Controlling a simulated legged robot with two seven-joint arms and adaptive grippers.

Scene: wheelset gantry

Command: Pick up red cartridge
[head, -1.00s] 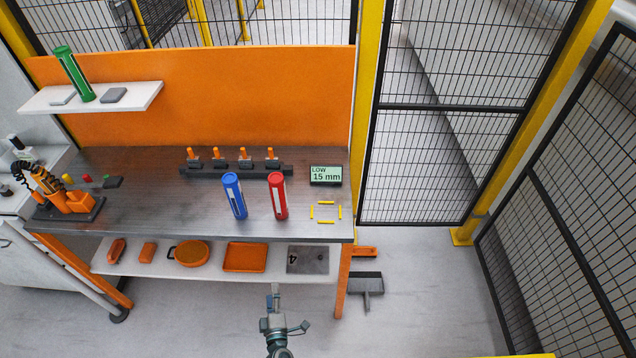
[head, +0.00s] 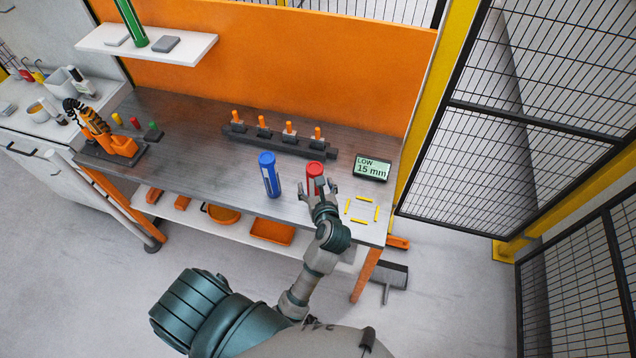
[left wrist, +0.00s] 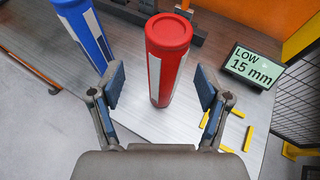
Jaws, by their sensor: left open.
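The red cartridge (head: 315,172) stands upright on the grey bench top near its front edge. In the left wrist view the red cartridge (left wrist: 165,62) stands between and a little beyond my left gripper's spread fingers. My left gripper (head: 318,192) is at the front of the cartridge, partly covering its lower part in the head view. The open fingers also show in the left wrist view (left wrist: 160,92), with a gap to the cartridge on both sides. My right gripper is not in view.
A blue cartridge (head: 270,175) stands just left of the red one. A display reading LOW 15 mm (head: 372,168) and yellow corner marks (head: 363,210) are to the right. A dark rack with orange-topped pieces (head: 278,138) lies behind. An orange back panel (head: 270,60) closes the rear.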

